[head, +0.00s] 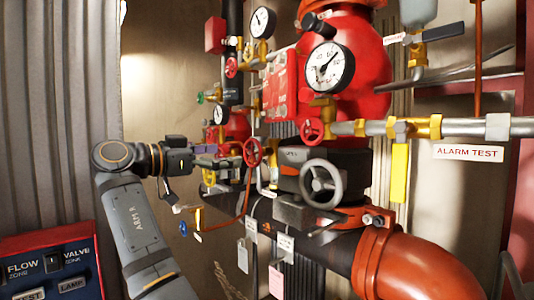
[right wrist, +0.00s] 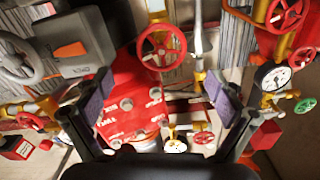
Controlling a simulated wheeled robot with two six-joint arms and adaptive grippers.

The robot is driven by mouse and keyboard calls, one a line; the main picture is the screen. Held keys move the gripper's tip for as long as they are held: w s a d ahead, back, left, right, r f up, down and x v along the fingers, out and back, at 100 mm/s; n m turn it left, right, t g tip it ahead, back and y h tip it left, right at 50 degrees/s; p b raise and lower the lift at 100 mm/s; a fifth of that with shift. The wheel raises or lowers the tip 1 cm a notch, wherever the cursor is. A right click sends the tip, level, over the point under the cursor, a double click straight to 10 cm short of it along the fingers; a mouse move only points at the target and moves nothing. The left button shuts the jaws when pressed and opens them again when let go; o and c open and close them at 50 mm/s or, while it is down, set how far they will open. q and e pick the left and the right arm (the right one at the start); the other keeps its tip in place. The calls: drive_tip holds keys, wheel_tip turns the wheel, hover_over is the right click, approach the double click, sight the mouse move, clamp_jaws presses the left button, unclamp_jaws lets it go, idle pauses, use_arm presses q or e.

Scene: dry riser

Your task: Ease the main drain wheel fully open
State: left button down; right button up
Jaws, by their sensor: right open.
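A red handwheel (head: 252,152) stands upright on a brass valve just ahead of my right gripper (head: 212,157) in the head view. No label shows which wheel is the main drain; this red one is the nearest to the gripper. In the right wrist view, a red wheel (right wrist: 162,48) lies beyond the fingertips, between and above them. My right gripper (right wrist: 158,105) is open, its two purple-padded fingers apart with nothing between them. It appears not to touch the wheel. My left gripper is out of view.
A larger grey handwheel (head: 323,184) sits right of the red wheel. Another red wheel (head: 312,130) and the pressure gauge (head: 330,67) are above it. An orange pipe (head: 420,265) fills the lower right.

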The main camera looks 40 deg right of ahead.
sight(250, 152)
drive_tip(key=d+p, duration=0.1)
drive_tip(key=d, duration=0.3)
drive_tip(key=d+p, duration=0.1)
drive_tip(key=d, duration=0.1)
drive_tip(key=shift+w+d+r+p, duration=0.15)
drive_tip(key=shift+w+r+p, duration=0.1)
drive_tip(key=shift+w+p, duration=0.05)
drive_tip(key=d, duration=0.2)
drive_tip(key=shift+w+d+f+p, duration=0.1)
drive_tip(key=shift+d+f+p, duration=0.05)
drive_tip(key=shift+d+p, duration=0.25)
drive_tip(key=shift+d, duration=0.1)
drive_tip(key=shift+a, duration=0.2)
drive_tip(key=shift+d, duration=0.15)
drive_tip(key=c, duration=1.2)
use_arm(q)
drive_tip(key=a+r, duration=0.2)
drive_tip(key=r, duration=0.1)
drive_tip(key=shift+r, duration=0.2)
